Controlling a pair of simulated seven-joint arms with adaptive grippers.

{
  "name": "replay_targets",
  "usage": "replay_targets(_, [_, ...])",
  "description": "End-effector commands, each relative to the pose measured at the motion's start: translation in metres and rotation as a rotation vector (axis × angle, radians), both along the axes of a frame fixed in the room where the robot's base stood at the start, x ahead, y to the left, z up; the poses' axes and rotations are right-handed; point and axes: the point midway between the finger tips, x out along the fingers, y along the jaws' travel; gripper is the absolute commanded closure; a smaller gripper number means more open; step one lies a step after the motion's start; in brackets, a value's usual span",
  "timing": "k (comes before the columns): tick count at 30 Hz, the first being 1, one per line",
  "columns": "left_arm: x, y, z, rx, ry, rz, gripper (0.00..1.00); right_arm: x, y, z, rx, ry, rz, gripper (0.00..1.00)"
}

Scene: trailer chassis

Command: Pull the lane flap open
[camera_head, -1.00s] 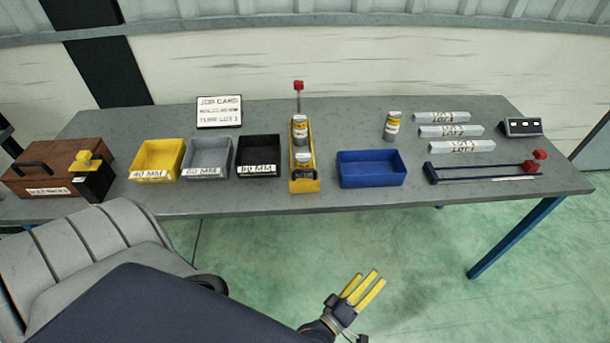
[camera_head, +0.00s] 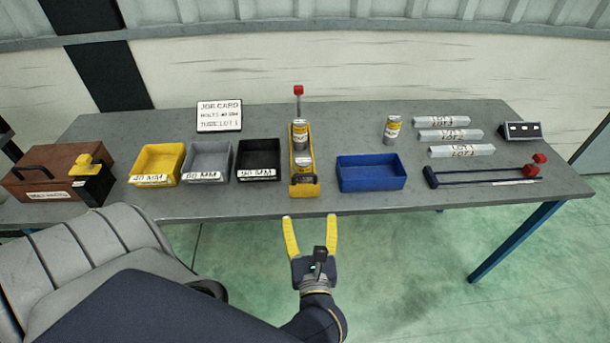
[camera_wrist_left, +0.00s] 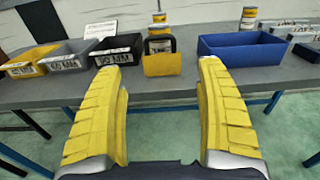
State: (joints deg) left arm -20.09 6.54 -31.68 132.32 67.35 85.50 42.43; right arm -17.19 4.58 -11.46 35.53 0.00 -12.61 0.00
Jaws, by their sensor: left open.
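The yellow lane (camera_head: 312,167) stands on the table between the black bin and the blue bin, with cans in it. Its yellow front flap (camera_head: 304,190) faces me; in the left wrist view the flap (camera_wrist_left: 162,65) shows upright, with a dark handle-like frame above it. A red-topped post (camera_head: 298,92) rises behind the lane. My left gripper (camera_head: 310,220) is open and empty in front of the table edge, below and apart from the flap. Its two yellow fingers (camera_wrist_left: 163,100) frame the flap in the wrist view. My right gripper does not show.
Yellow (camera_head: 157,162), grey (camera_head: 207,160) and black (camera_head: 258,158) bins stand left of the lane. A blue bin (camera_head: 371,171) and a lone can (camera_head: 392,129) stand right of it. A dark rail with red knobs (camera_head: 485,177) lies farther right.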

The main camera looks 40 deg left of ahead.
Motion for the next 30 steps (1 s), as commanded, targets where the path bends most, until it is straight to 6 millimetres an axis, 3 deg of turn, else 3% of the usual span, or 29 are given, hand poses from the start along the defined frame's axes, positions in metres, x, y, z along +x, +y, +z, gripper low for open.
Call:
replay_targets(18, [0.084, 0.071, 0.002, 0.008, -0.002, 0.000, 0.27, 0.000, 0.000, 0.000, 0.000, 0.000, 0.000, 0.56])
replay_targets(30, [0.117, 0.100, 0.001, 0.007, -0.001, -0.001, 0.27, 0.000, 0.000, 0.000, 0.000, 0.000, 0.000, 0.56])
